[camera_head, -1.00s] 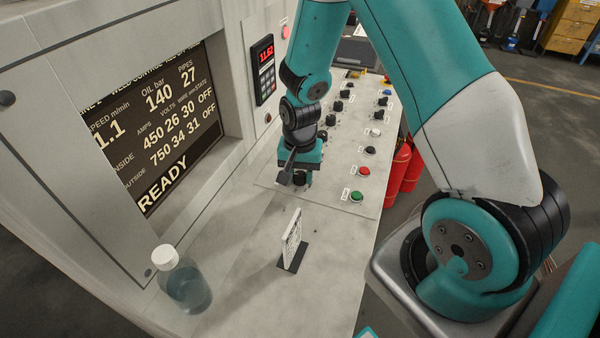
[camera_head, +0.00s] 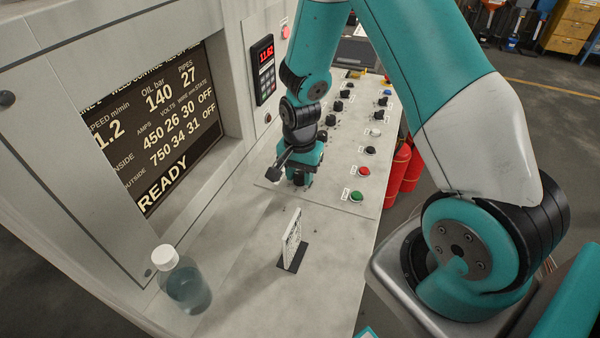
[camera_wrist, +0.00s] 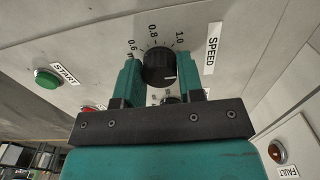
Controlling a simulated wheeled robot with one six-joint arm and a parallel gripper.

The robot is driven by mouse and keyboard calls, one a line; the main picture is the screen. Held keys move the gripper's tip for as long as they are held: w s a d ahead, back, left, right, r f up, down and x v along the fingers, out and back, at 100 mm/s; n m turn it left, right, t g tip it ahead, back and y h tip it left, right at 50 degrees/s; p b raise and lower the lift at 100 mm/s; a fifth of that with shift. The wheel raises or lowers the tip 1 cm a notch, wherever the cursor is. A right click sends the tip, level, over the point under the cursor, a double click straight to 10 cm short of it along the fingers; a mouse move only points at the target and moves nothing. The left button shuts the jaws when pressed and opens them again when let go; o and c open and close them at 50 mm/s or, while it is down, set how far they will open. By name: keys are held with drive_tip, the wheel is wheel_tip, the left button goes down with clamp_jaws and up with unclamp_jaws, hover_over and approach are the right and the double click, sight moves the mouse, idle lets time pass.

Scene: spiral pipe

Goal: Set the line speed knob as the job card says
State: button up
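The black line speed knob (camera_wrist: 159,64) sits on the panel beside a SPEED label, with marks 0.6, 0.8 and 1.0 showing. Its white pointer line is at its right side, past 1.0. My gripper (camera_wrist: 160,75) has one finger on each side of the knob and is shut on it. In the head view my gripper (camera_head: 299,181) is down at the near end of the control panel and mostly hides the knob. The screen (camera_head: 165,125) reads speed 1.2 m/min and READY. A white card (camera_head: 291,238), likely the job card, stands in a black base; its text is unreadable.
A green START button (camera_wrist: 47,78) and a red button (camera_wrist: 90,107) are near the knob. A red FAULT lamp (camera_wrist: 277,152) is at lower right. Several knobs and buttons line the panel behind my gripper. A bottle (camera_head: 184,284) stands at the front left.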

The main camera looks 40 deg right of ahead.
sight(300, 174)
drive_tip(key=o, duration=0.4)
drive_tip(key=shift+r, duration=0.1)
wheel_tip(300, 174, up, 17)
drive_tip(key=shift+r+b, duration=0.15)
drive_tip(key=shift+b, duration=0.35)
drive_tip(key=s+a+r+n+y, duration=0.1)
drive_tip(key=s+a+r+n, duration=0.1)
drive_tip(key=s+a+n, duration=0.3)
drive_tip(key=s+a+r+n+y, duration=0.1)
drive_tip(key=s+a+r+n, duration=0.2)
drive_tip(key=s+a+n, duration=0.3)
drive_tip(key=s+a+r+n+y, duration=0.2)
drive_tip(key=s+a+n, duration=0.3)
drive_tip(key=s+n, duration=0.2)
drive_tip(key=shift+s+a+r+n, duration=0.15)
drive_tip(key=shift+s+a+r, duration=0.05)
drive_tip(key=shift+s, duration=0.25)
drive_tip(key=shift+s+a+r+n, duration=0.15)
drive_tip(key=shift+s+a, duration=0.05)
drive_tip(key=shift+s, duration=0.25)
